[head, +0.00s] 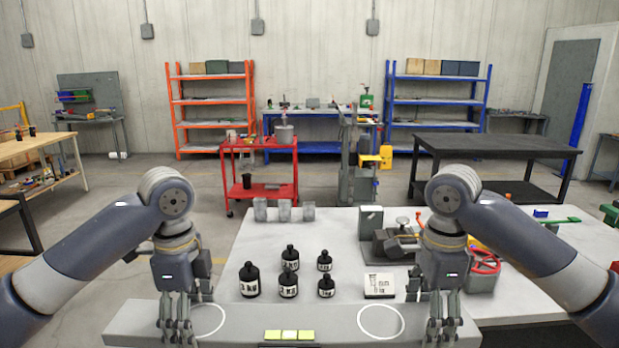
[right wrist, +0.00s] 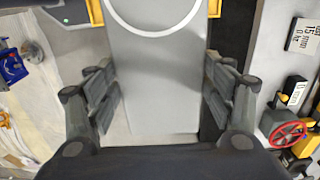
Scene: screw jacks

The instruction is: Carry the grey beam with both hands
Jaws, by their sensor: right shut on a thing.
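The grey beam (head: 240,325) lies across the bottom of the head view, with a white ring near each end and a yellow-green strip (head: 289,335) at its middle. My left gripper (head: 174,332) is at its left end, fingers pointing down; whether they close on it is unclear. My right gripper (head: 441,332) is at its right end. In the right wrist view the beam (right wrist: 162,85) runs between the two fingers of my right gripper (right wrist: 160,105), which is shut on it. The beam's underside is hidden.
The white table (head: 345,240) beyond the beam holds several black weights (head: 289,285), a white labelled block (head: 379,285), a grey vise-like device (head: 392,240) and a red handwheel (head: 485,260). Three grey blocks (head: 284,210) stand at its back. A red cart (head: 262,165) stands behind.

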